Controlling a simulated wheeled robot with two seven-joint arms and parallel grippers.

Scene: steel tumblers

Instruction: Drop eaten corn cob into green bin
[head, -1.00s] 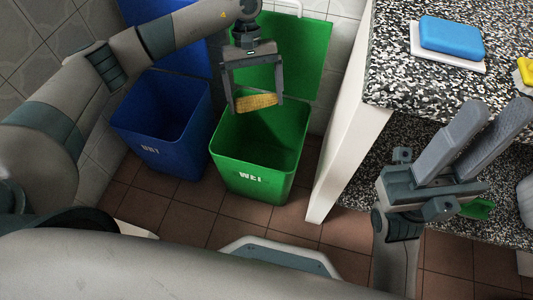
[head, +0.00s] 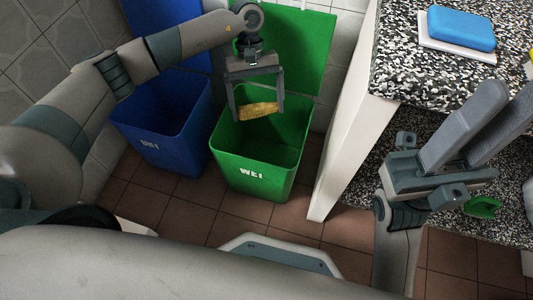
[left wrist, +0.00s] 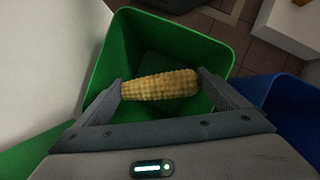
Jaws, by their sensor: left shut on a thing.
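My left gripper (head: 258,112) is shut on the yellow corn cob (head: 259,109), with a finger at each end. It holds the cob lying crosswise over the open mouth of the green bin (head: 252,178). In the left wrist view the cob (left wrist: 162,86) spans between the fingertips, with the green bin (left wrist: 112,55) below and around it. The bin's inside looks dark and I see nothing in it. My right gripper (head: 480,128) is over at the right by the counter; its fingers lie close together and their gap is unclear.
An open blue bin (head: 165,150) stands just left of the green one. A speckled counter (head: 410,75) with a blue sponge (head: 456,29) is at the right, its white side panel (head: 345,150) close to the green bin.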

